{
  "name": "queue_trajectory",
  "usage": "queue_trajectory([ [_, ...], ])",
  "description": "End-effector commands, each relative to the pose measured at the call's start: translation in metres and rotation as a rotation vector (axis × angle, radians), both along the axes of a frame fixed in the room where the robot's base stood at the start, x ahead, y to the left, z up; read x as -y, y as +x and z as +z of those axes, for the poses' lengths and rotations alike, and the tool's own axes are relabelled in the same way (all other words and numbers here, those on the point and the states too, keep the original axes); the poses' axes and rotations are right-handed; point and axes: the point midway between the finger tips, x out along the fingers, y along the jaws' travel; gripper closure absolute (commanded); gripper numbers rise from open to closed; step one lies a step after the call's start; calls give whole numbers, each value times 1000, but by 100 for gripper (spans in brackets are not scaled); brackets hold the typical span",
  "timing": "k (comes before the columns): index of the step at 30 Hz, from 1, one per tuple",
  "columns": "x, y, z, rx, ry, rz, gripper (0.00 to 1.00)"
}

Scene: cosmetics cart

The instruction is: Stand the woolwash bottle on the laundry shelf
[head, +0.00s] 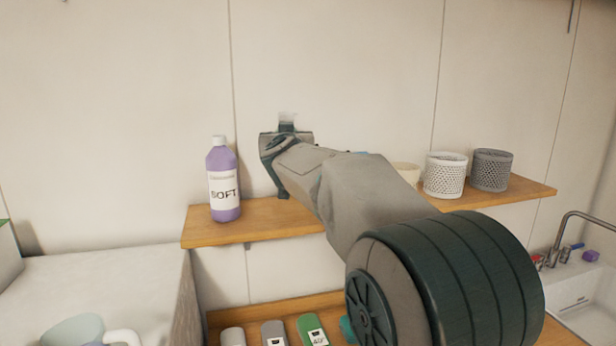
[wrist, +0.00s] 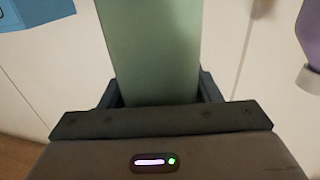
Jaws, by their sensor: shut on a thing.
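My gripper (head: 280,150) is in front of the wall, over the left half of the wooden laundry shelf (head: 265,216), right of a purple bottle marked SOFT. In the wrist view my gripper (wrist: 158,92) is shut on a pale green, flat-faced thing, which I take to be the woolwash bottle (wrist: 152,50). No label on it can be read.
The purple SOFT bottle (head: 224,180) stands near the shelf's left end. A white basket (head: 445,176), a grey basket (head: 492,171) and a cream container (head: 405,173) stand to the right. Several bottles, one green (head: 312,329), are on a lower shelf. A sink (head: 580,285) is at right.

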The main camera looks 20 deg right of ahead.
Motion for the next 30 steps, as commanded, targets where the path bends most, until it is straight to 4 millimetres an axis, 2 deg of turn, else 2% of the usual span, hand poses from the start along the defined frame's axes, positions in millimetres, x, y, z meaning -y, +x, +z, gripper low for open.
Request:
queue_trajectory([
  [1,-1,0,-14,-1,-2,1,81],
  [3,0,0,-27,0,0,0,81],
  [10,2,0,-46,1,1,-3,81],
  [16,4,0,-74,0,0,-6,81],
  [29,3,0,-80,1,1,-4,81],
  [30,3,0,-81,-1,1,-4,38],
])
